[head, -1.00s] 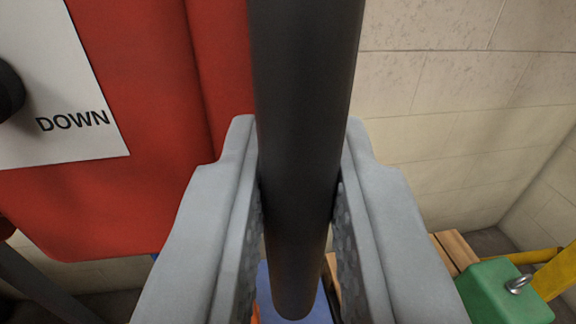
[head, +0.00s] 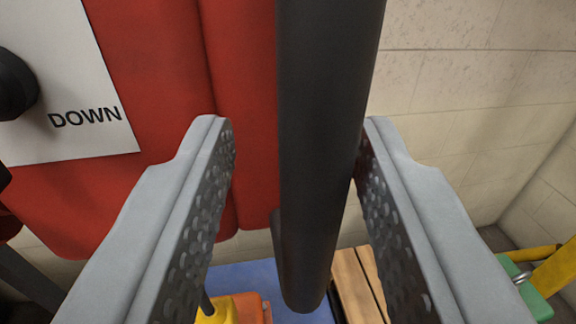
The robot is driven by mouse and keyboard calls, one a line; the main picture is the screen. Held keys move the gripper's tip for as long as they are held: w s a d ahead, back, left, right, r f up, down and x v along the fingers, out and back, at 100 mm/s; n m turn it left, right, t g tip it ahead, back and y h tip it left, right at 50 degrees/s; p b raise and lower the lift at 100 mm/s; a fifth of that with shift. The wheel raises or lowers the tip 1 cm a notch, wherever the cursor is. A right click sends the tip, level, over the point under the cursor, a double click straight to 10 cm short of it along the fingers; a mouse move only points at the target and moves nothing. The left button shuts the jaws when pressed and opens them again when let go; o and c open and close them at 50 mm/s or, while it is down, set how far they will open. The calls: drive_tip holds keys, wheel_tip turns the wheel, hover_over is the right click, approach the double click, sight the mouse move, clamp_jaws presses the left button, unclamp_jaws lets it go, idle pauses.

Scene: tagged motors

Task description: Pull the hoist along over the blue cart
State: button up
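A dark upright bar (head: 325,150), which looks like a handle of the hoist, runs down the middle of the head view. It stands between the fingers of my gripper (head: 296,125). The fingers are open, with a clear gap on the left of the bar. The bar is close to the right finger; I cannot tell whether they touch. The red hoist body (head: 160,70), as it appears, is behind on the left, with a white panel marked DOWN (head: 60,135). A blue surface (head: 245,276), likely the blue cart, shows below behind the bar's lower end; most of it is hidden.
A yellow and orange object (head: 215,311) is at the blue surface's near side. Wooden slats (head: 354,285) lie right of the bar. A green block (head: 534,298) and a yellow beam (head: 556,272) are at the lower right. A pale block wall (head: 450,90) stands behind.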

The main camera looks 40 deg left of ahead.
drive_tip(key=v, duration=1.7)
drive_tip(key=shift+s+d, duration=0.1)
drive_tip(key=shift+d, duration=0.1)
drive_tip(key=s+d+r+m+t+h, duration=0.2)
drive_tip(key=s+d+h, duration=0.15)
drive_tip(key=d, duration=0.75)
drive_tip(key=s+d+r+m+t+h, duration=0.15)
drive_tip(key=s+d, duration=0.35)
drive_tip(key=d, duration=0.6)
drive_tip(key=s+d+f+m+h, duration=0.2)
drive_tip(key=s+d+m+h, duration=0.2)
drive_tip(key=s+d, duration=0.9)
drive_tip(key=s+h, duration=0.2)
drive_tip(key=s, duration=0.1)
drive_tip(key=shift+s+d, duration=0.2)
drive_tip(key=shift+d, duration=0.15)
drive_tip(key=shift+c, duration=0.3)
